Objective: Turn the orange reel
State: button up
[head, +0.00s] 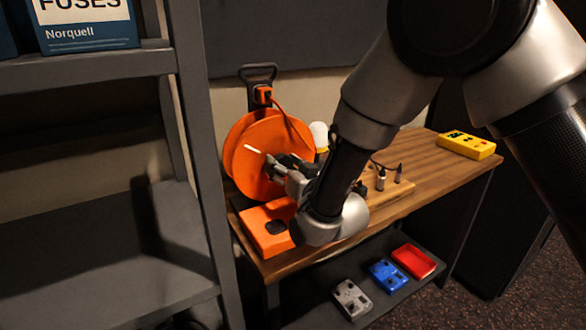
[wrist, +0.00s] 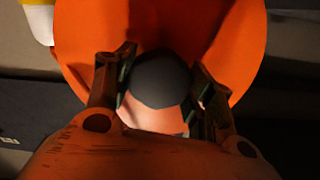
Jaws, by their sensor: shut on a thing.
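The orange reel (head: 252,137) stands upright at the left end of the wooden desk, on an orange base (head: 264,228). A dark grey round knob (wrist: 160,80) shows against the reel's orange face (wrist: 100,30) in the wrist view. My gripper (head: 276,168) is at the reel's front face, with its fingers on either side of this knob and shut on it. The arm and fingers hide part of the reel's right side in the head view. A short pale bar (head: 254,148) shows on the reel's face, just left of the fingers.
A black bracket with an orange plug (head: 263,95) stands behind the reel, with a cord running down. A white-topped item (head: 319,135) is close behind my wrist. A yellow box (head: 466,145) sits far right. Grey shelving (head: 197,130) stands close at left. Small boxes lie on the lower shelf.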

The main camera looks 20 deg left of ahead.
jog(key=m, duration=0.5)
jog(key=shift+m, duration=0.3)
jog(key=m, duration=0.4)
jog(key=shift+m, duration=0.4)
jog(key=o, duration=1.4)
jog(key=shift+o, duration=0.2)
jog(key=v, duration=1.2)
